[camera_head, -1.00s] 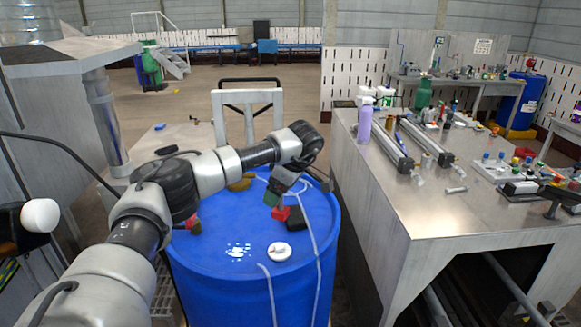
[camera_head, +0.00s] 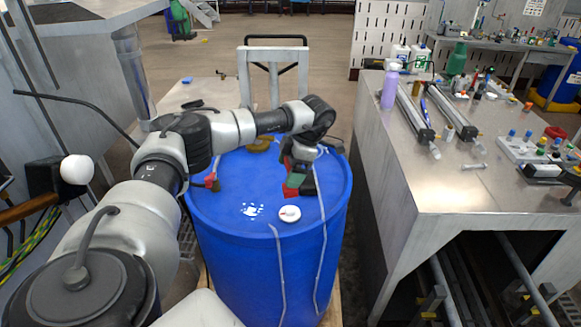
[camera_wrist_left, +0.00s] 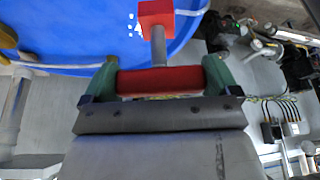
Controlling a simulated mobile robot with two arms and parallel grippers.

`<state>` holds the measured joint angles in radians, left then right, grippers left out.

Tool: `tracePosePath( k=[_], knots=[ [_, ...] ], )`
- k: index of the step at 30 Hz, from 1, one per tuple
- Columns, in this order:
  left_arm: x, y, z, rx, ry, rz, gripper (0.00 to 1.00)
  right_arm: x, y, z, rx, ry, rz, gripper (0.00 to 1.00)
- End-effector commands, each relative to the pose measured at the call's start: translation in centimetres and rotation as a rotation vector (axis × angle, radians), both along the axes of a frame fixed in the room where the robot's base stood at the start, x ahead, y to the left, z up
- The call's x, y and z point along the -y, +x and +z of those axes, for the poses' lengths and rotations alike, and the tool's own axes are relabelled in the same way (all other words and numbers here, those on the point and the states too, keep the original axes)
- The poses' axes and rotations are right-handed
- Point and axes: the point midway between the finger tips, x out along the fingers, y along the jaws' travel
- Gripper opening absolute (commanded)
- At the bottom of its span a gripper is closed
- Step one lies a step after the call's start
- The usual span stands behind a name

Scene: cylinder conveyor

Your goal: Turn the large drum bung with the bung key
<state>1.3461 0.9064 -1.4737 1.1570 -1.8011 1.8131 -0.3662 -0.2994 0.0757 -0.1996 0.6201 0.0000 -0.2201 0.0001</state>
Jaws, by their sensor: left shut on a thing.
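The blue drum (camera_head: 225,235) stands upright in front of me, and a round white bung (camera_head: 289,213) sits on its top near the front edge. My left gripper (camera_head: 293,180) is above the drum top, just behind the bung in the head view. In the left wrist view its green fingers (camera_wrist_left: 160,82) are shut on the red crossbar of the bung key (camera_wrist_left: 158,50). The key's grey shaft leads to a red block at its far end. The bung cannot be made out in the wrist view. My right gripper is not in view.
A steel workbench (camera_head: 440,190) with cylinders and a purple bottle (camera_head: 390,88) stands close to the drum's right. A red-ended item (camera_head: 212,182) and a yellow item (camera_head: 260,145) are at the drum's top. A hand cart frame (camera_head: 275,65) is behind.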

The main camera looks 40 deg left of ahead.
Motion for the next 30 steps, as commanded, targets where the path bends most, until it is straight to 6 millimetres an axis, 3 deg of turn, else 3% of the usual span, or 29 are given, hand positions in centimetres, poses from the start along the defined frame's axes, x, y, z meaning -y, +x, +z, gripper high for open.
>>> tracePosePath(
  k=[19, 30],
  knots=[
    [0.0, 0.0, -4.8, -0.001, 0.001, -0.001, 0.52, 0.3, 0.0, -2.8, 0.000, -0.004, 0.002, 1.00],
    [0.0, 0.0, -5.3, -0.001, 0.001, -0.001, 0.52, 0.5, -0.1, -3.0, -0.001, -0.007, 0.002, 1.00]
  ],
)
